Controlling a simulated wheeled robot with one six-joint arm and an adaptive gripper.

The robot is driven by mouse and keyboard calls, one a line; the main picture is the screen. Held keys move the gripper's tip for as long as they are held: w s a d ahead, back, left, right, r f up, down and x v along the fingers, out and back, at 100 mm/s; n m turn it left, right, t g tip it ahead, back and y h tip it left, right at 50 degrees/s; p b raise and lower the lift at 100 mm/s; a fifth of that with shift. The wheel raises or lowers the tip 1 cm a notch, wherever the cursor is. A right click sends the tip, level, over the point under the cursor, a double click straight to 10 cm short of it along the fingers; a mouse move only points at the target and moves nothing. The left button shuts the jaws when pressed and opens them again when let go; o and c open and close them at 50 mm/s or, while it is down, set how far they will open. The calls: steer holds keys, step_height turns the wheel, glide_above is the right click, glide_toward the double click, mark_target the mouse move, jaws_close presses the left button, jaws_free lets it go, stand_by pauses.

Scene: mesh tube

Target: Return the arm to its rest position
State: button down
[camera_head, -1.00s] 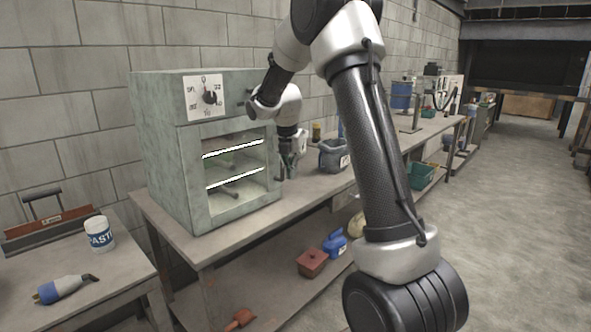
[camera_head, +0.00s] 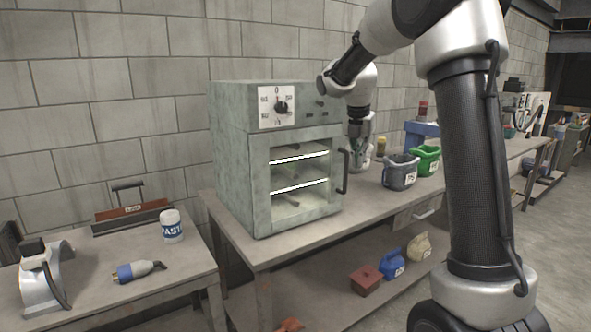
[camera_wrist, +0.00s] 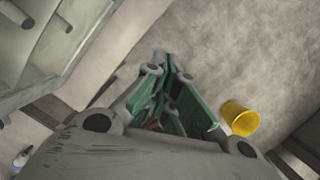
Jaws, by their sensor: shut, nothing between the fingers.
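My arm comes in from the right of the head view and bends over to the bench. My gripper (camera_head: 357,152) points down close to the right side of the grey-green oven (camera_head: 232,160), past its door handle. It also shows in the wrist view (camera_wrist: 166,75), with its green fingers together and nothing between them. Whether my gripper touches the oven or the bench cannot be told.
A side table (camera_head: 180,262) at left holds a white jar (camera_head: 172,226) and a torch-like tool (camera_head: 138,270).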

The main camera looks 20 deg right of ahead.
steer(key=s+a+m+t+y, duration=0.1)
steer(key=s+a+m, duration=0.1)
steer(key=s+m, duration=1.1)
steer(key=s+a+m+t+y, duration=0.1)
steer(key=s+a+m, duration=0.2)
steer(key=s+m, duration=1.1)
steer(key=s, duration=0.7)
steer(key=shift+s+r, duration=0.25)
steer(key=shift+s, duration=0.15)
